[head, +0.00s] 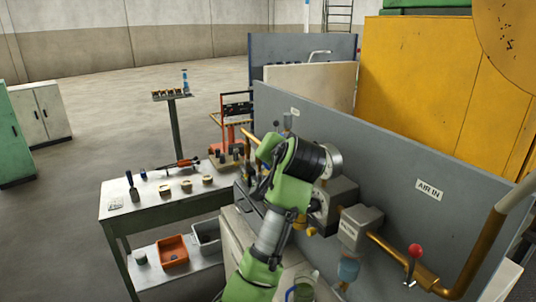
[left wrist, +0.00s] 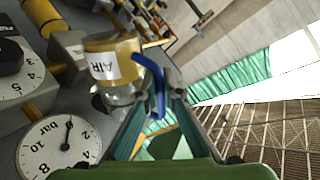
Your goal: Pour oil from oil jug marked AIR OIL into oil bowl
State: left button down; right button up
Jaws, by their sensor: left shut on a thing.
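The oil jug (left wrist: 112,62) shows in the left wrist view, with yellow oil, a clear part and a white label reading AIR upside down; the rest of the label is hidden. My left gripper (left wrist: 163,90) is shut on its blue handle (left wrist: 157,72). The jug is close to the panel fittings; I cannot tell its tilt. A bluish clear bowl (head: 348,269), which looks like the oil bowl, is under a grey block (head: 360,228). My right gripper is not in view.
A pressure gauge (left wrist: 60,145) and a black knob (left wrist: 12,58) are near the jug. A brass pipe (head: 400,258) with a red-knobbed lever (head: 415,251) runs along the grey panel (head: 400,160). A bench (head: 150,216) with small tools stands left.

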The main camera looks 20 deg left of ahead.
aim_at(267, 171)
pick_arm(q)
notch_tip(267, 171, down, 2)
jog(key=n+t+b, duration=0.1)
jog(key=b, duration=0.3)
jog(key=shift+s+f, duration=0.1)
jog(key=shift+f, duration=0.05)
jog(key=shift+f+b, duration=0.15)
jog(key=shift+b, duration=0.45)
jog(key=shift+s, duration=0.1)
jog(key=f+n+t+b, duration=0.1)
jog(key=f+b, duration=0.1)
jog(key=b, duration=0.1)
jog(key=shift+f+n+t+b, duration=0.4)
jog(key=shift+b, duration=0.85)
